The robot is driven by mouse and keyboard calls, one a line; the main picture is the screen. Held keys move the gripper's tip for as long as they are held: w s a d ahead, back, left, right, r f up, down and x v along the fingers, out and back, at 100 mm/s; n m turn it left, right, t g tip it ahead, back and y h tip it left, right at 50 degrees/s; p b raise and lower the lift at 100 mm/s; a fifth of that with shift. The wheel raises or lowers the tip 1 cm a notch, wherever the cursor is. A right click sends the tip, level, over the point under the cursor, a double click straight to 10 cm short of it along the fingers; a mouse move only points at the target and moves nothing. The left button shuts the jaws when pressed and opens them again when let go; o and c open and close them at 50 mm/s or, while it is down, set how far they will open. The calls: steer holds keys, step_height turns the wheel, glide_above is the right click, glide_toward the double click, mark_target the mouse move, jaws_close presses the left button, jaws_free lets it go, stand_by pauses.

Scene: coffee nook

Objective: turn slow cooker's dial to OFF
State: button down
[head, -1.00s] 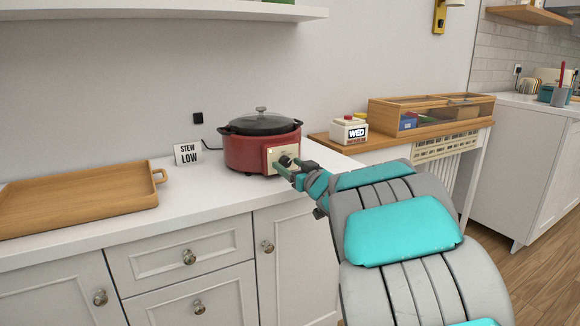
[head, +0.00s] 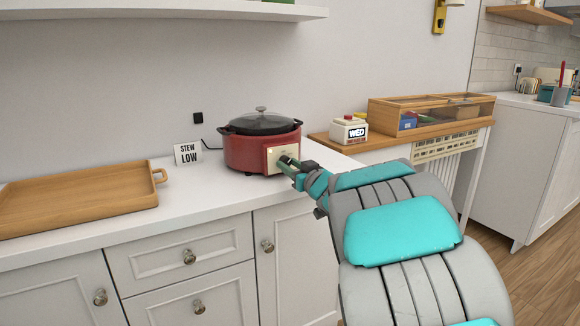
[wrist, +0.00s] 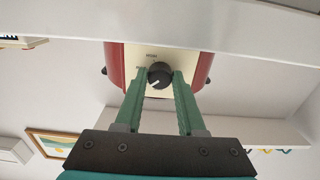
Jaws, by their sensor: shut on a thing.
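The slow cooker (head: 245,150) is a red pot with a dark lid on the white counter. Its cream control panel (head: 273,156) faces me. My gripper (head: 287,162) is at this panel, its green fingers shut on the dial. In the wrist view, the black dial (wrist: 160,75) sits between the two fingertips, with a white pointer mark toward the picture's lower left. Small labels show on the panel above and left of the dial, too small to read surely. In the head view my gripper hides the dial.
A card (head: 188,153) reading "STEW LOW" stands left of the cooker. A wooden tray (head: 80,222) lies farther left.

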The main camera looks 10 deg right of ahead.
steer(key=shift+n, duration=0.3)
steer(key=n+b, duration=0.1)
steer(key=n, duration=0.3)
steer(key=shift+f+n+b, duration=0.2)
steer(key=shift+n+b, duration=0.1)
steer(key=shift+b, duration=0.05)
steer(key=n+b, duration=0.1)
steer(key=n, duration=0.3)
steer(key=shift+r, duration=0.15)
steer(key=shift+n+b, duration=0.35)
steer(key=shift+n, duration=0.05)
steer(key=c, duration=0.5)
jaws_free()
steer(key=shift+s+d+r, duration=0.1)
steer(key=shift+v, duration=3.8)
